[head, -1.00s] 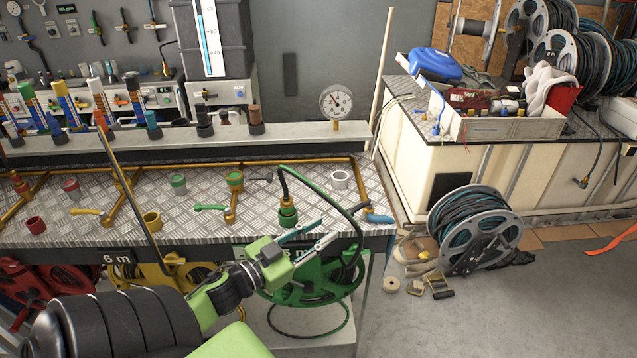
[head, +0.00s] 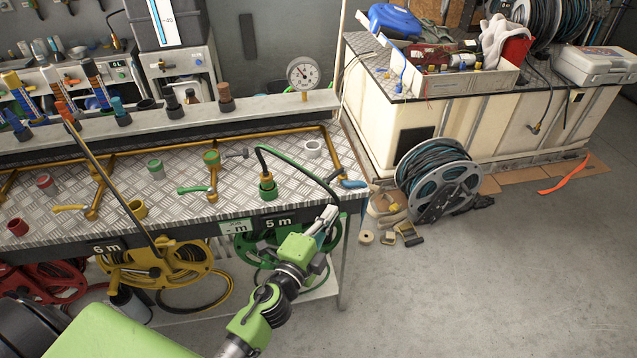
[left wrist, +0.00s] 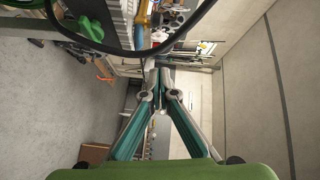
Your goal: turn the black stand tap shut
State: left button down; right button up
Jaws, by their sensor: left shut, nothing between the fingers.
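My left gripper (head: 329,216) is at the bench's front right edge, well to the right of and nearer than this tap. Its fingers are shut and empty. In the left wrist view the left gripper's fingers (left wrist: 160,82) meet with nothing between them. My right gripper is not in view.
A blue-handled tap (head: 352,184) is at the bench's right corner, close to my left gripper. A dark hose arches from the green fitting (head: 267,187). Green (head: 194,189) and yellow (head: 70,208) levers stand further left. Floor right of the bench is mostly clear.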

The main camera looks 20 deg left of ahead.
aim_at(335, 176)
pick_arm(q)
jog(key=w+a+f, duration=0.1)
jog(key=w+a, duration=0.2)
jog(key=w, duration=0.7)
jog(key=shift+w+f, duration=0.15)
